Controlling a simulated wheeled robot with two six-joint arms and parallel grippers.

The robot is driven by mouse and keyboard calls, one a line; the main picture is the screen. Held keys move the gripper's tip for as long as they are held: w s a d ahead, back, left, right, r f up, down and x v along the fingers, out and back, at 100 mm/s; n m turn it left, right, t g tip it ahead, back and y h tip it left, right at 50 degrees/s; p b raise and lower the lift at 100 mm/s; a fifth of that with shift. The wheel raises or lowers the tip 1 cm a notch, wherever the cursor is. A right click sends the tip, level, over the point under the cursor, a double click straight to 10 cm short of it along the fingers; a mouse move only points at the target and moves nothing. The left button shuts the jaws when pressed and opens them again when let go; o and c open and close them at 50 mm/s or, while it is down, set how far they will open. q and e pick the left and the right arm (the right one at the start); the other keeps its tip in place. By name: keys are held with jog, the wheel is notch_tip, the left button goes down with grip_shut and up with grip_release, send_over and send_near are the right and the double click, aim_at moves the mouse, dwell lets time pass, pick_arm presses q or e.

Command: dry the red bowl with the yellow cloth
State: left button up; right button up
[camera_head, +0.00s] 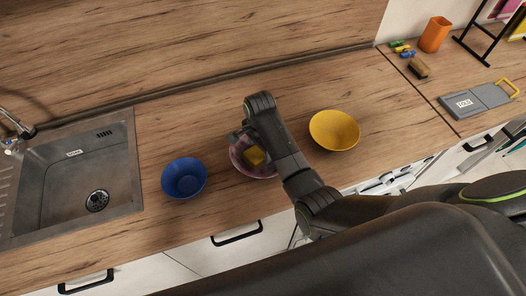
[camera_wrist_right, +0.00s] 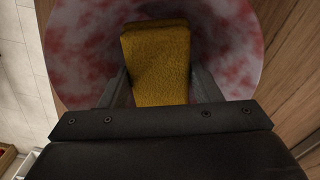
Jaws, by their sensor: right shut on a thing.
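The red bowl (camera_head: 241,163) stands on the counter between two other bowls, partly hidden by my right arm. In the right wrist view the red bowl (camera_wrist_right: 85,60) shows mottled red and whitish inside. My right gripper (camera_head: 251,146) is over the bowl. It is shut on the folded yellow cloth (camera_wrist_right: 155,62), which reaches into the bowl; whether it touches the bowl's surface I cannot tell. My left gripper is not in view.
A blue bowl (camera_head: 184,178) stands to the left, a yellow bowl (camera_head: 334,130) to the right. A sink (camera_head: 75,165) is at far left. An orange cup (camera_head: 435,34), a brush (camera_head: 418,67) and a grey board (camera_head: 478,101) lie at the right. An open drawer (camera_head: 395,178) shows below the counter.

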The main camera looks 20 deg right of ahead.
jog(key=shift+w, duration=0.1)
dwell(0.3)
jog(key=shift+s+d+f, duration=0.1)
jog(key=shift+s+d, duration=0.05)
jog(key=shift+s, duration=0.3)
jog(key=shift+s+d+f, duration=0.1)
jog(key=shift+s+d, duration=0.05)
jog(key=shift+s, duration=0.3)
jog(key=shift+w+a+r, duration=0.15)
jog(key=shift+w+a, duration=0.05)
jog(key=shift+w, duration=0.3)
jog(key=shift+w+a+r, duration=0.1)
jog(key=shift+w+a, duration=0.05)
jog(key=shift+w, duration=0.35)
jog(key=shift+s, duration=0.1)
jog(key=shift+s+d+f, duration=0.1)
jog(key=shift+s+d, duration=0.1)
jog(key=shift+s, duration=0.3)
jog(key=shift+s+d+f, duration=0.1)
jog(key=shift+s+d, duration=0.05)
jog(key=shift+s, duration=0.3)
jog(key=shift+w+a+r, duration=0.1)
jog(key=shift+w+a, duration=0.1)
jog(key=shift+w, duration=0.3)
jog(key=shift+w+a+r, duration=0.1)
jog(key=shift+w+a, duration=0.05)
jog(key=shift+w, duration=0.35)
